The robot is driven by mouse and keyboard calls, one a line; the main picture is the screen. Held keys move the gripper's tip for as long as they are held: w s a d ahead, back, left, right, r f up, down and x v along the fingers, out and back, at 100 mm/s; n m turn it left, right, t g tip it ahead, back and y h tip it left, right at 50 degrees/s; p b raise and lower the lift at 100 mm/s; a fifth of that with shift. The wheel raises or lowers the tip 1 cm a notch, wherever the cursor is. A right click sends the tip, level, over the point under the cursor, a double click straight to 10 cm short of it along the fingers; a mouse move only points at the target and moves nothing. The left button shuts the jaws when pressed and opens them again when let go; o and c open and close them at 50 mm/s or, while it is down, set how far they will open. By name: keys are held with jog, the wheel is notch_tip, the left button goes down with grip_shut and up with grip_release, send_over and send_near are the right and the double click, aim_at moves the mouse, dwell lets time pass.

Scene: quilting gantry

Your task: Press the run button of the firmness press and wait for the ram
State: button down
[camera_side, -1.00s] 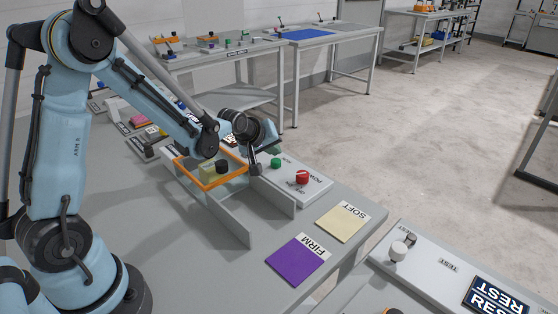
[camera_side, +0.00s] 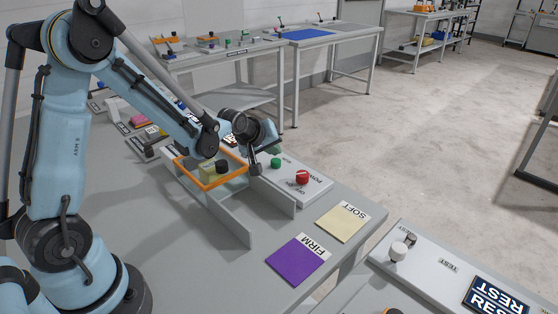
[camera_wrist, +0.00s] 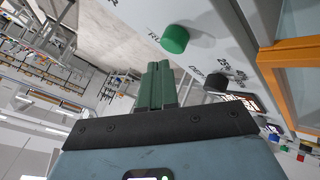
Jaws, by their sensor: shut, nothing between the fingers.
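The firmness press has an orange frame (camera_side: 212,183) with clear walls. Inside it sits a pale yellow block with the dark ram (camera_side: 221,166) directly above it; whether they touch I cannot tell. A green button (camera_side: 275,163) stands on the press's light panel, and it also shows in the wrist view (camera_wrist: 174,39). Its label is too small to read for certain. My gripper (camera_side: 274,149) is just behind and above this button. In the wrist view, my green fingers (camera_wrist: 158,68) are together and empty, with their tips beside the button and apart from it in the picture.
A red knob (camera_side: 302,177) is on the same panel, near the POWER label. A black knob (camera_wrist: 216,82) is close to my fingers. The SOFT pad (camera_side: 343,221) and purple FIRM pad (camera_side: 296,262) lie in front. A TEST panel (camera_side: 425,262) stands at the right.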

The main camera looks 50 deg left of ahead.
jog(key=shift+f, duration=0.1)
dwell(0.7)
jog(key=shift+f, duration=0.35)
